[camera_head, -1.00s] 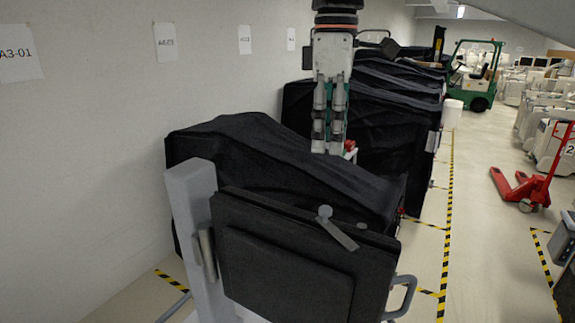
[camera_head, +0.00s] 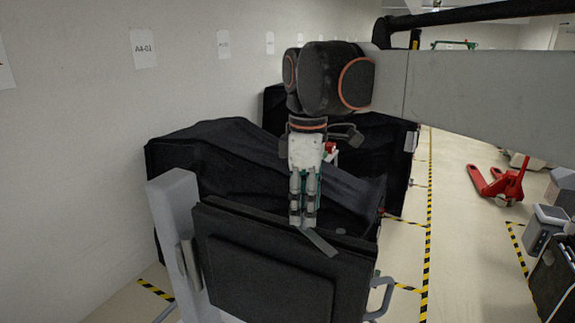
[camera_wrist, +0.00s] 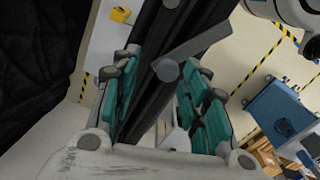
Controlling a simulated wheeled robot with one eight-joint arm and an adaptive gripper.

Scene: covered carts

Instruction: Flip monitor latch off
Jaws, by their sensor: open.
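The monitor (camera_head: 270,275) is a dark flat panel at the front of the covered cart, held beside a light grey post. Its latch (camera_head: 321,242) is a small grey lever on the panel's top edge, slanting down to the right. My gripper (camera_head: 302,222) points down at the latch and hides its round pivot end. In the wrist view the latch (camera_wrist: 204,44) runs up to the right from its round knob. The knob appears between the open fingers of my gripper (camera_wrist: 160,68), with gaps on both sides. I cannot tell whether the fingers touch it.
A black cover (camera_head: 225,150) drapes over the cart behind the monitor. Another covered cart stands farther back by the wall. A red pallet jack (camera_head: 500,183) and grey equipment (camera_head: 545,225) stand at the right, beyond a clear aisle with yellow-black tape (camera_head: 428,215).

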